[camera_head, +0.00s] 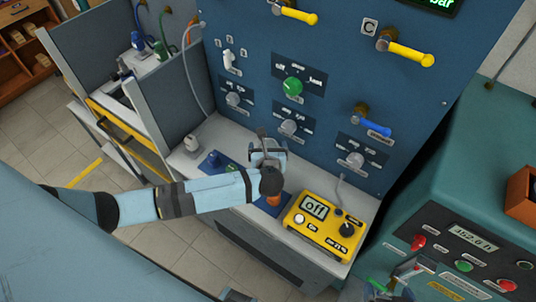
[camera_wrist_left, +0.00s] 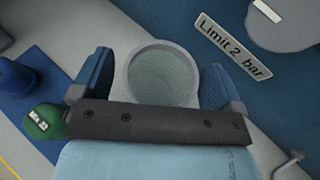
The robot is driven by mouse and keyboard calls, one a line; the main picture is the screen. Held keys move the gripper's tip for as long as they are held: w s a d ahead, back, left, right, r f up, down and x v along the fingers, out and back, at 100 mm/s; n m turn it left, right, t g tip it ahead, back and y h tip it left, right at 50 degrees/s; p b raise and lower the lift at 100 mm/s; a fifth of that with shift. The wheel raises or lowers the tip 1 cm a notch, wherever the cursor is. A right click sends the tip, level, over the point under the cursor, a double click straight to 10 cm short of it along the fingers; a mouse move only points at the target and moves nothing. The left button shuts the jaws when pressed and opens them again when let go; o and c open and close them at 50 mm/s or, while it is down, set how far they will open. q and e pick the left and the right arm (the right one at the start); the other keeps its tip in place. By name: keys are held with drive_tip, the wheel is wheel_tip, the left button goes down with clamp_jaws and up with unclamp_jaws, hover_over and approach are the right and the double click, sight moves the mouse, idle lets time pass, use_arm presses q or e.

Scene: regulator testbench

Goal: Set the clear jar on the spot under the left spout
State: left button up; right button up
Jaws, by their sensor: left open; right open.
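The clear jar (camera_wrist_left: 163,72) stands between the two blue fingers of my left gripper (camera_wrist_left: 160,85), its round open mouth facing the left wrist camera. The fingers are open, one on each side of the jar; I cannot tell whether either touches it. In the head view my left gripper (camera_head: 268,150) is over the grey bench, close to the blue panel, and hides most of the jar. My right gripper (camera_head: 408,270) is at the lower right, open, in front of the teal cabinet. I cannot make out which fitting is the left spout or the spot under it.
A yellow meter reading "off" (camera_head: 322,224) stands on the bench just right of my left gripper. An orange object (camera_head: 273,200) is under my left wrist. Blue items (camera_head: 212,160) lie to the left. The blue panel (camera_head: 320,125) with knobs and levers rises behind.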

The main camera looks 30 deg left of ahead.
use_arm(q)
drive_tip(key=shift+c, duration=0.2)
drive_tip(key=c, duration=1.1)
drive_tip(key=shift+o, duration=0.2)
drive_tip(key=shift+s+r, duration=0.15)
